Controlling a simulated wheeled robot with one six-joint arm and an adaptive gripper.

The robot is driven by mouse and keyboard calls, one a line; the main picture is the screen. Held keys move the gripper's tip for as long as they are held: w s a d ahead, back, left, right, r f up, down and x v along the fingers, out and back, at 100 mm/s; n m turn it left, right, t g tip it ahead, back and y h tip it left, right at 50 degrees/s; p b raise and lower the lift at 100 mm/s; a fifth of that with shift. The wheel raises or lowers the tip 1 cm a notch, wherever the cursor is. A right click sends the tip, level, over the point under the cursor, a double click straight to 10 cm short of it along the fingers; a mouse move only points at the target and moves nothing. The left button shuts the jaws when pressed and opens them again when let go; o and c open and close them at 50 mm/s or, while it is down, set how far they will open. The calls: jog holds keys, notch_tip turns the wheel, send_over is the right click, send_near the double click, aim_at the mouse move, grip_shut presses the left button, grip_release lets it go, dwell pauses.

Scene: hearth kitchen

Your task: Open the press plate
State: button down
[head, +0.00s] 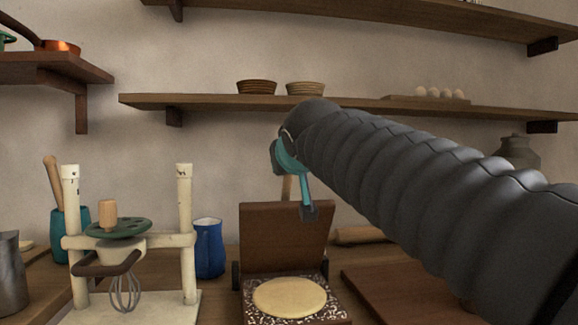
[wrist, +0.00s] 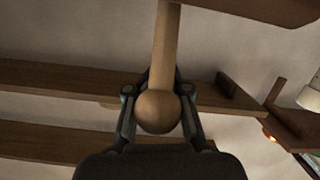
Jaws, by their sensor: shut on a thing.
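The press stands on the counter with its brown wooden press plate (head: 286,236) raised steeply and leaning back from its hinge. A round flat piece of dough (head: 289,297) lies on the speckled lower plate (head: 327,293). The plate's wooden handle (head: 287,187) sticks up from its top edge, partly hidden by my gripper (head: 304,196). In the wrist view, my gripper (wrist: 157,92) is shut on the handle, with the round knob (wrist: 158,112) between its fingers. A corner of a brown wooden board, likely the plate, shows at the top of the wrist view (wrist: 265,8).
A cream stand with a whisk (head: 125,288) and a blue jug (head: 208,248) stand left of the press. A wooden board (head: 395,292) and rolling pin (head: 360,235) lie to the right. A shelf with bowls (head: 256,87) and eggs (head: 433,92) runs behind my arm.

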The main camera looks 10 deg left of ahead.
jog(key=shift+w+d+f, duration=0.1)
jog(key=shift+w+f, duration=0.15)
jog(key=shift+f, duration=0.45)
jog(key=c, duration=1.1)
grip_release()
jog(key=shift+w+d, duration=0.1)
jog(key=shift+w, duration=0.15)
jog(key=shift+s+r, duration=0.2)
jog(key=shift+r, duration=0.05)
jog(key=shift+s+r, duration=0.2)
jog(key=shift+s, duration=0.2)
jog(key=v, duration=1.1)
